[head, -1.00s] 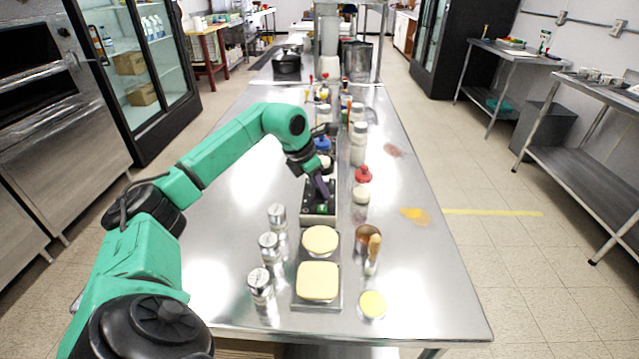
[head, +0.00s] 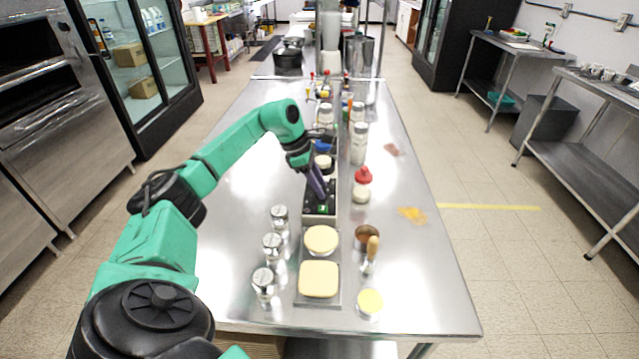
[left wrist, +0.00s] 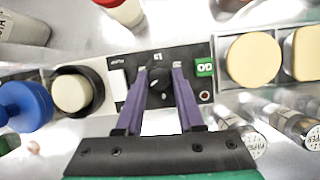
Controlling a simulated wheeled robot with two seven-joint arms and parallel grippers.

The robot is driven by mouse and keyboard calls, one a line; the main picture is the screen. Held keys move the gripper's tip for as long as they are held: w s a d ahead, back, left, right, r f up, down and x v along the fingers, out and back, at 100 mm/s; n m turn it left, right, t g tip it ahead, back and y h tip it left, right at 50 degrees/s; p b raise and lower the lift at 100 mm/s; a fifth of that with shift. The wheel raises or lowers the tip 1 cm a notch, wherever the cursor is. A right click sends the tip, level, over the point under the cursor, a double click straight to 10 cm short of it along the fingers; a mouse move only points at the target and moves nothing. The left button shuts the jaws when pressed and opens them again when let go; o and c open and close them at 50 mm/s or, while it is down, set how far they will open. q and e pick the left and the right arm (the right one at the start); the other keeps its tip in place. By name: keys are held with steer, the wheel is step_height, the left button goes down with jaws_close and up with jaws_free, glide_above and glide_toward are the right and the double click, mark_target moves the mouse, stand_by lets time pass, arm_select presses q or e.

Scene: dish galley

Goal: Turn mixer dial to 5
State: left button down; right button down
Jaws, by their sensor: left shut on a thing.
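The mixer dial (left wrist: 159,82) is a dark round knob on a black control panel (left wrist: 120,62) in the left wrist view. My left gripper (left wrist: 160,71) has its two purple fingers on either side of the dial and is shut on it. In the head view my left gripper (head: 321,194) reaches down onto the panel (head: 320,209) at the table's middle. The fingers and arm hide most of the dial there, and I cannot read its setting. My right gripper is not in view.
A green switch (left wrist: 204,68) sits right of the dial. Yellow round (head: 321,240) and square (head: 318,280) pads lie nearer. Shakers (head: 272,246) stand to the left, a wooden-handled tool (head: 372,249) and red-capped bottle (head: 363,176) to the right. The table's right side is mostly clear.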

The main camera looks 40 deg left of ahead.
arm_select(q)
steer(key=shift+r, duration=0.1)
stand_by(0.3)
steer(key=c, duration=0.5)
jaws_free()
steer(key=v, duration=1.4)
steer(key=shift+r, duration=0.3)
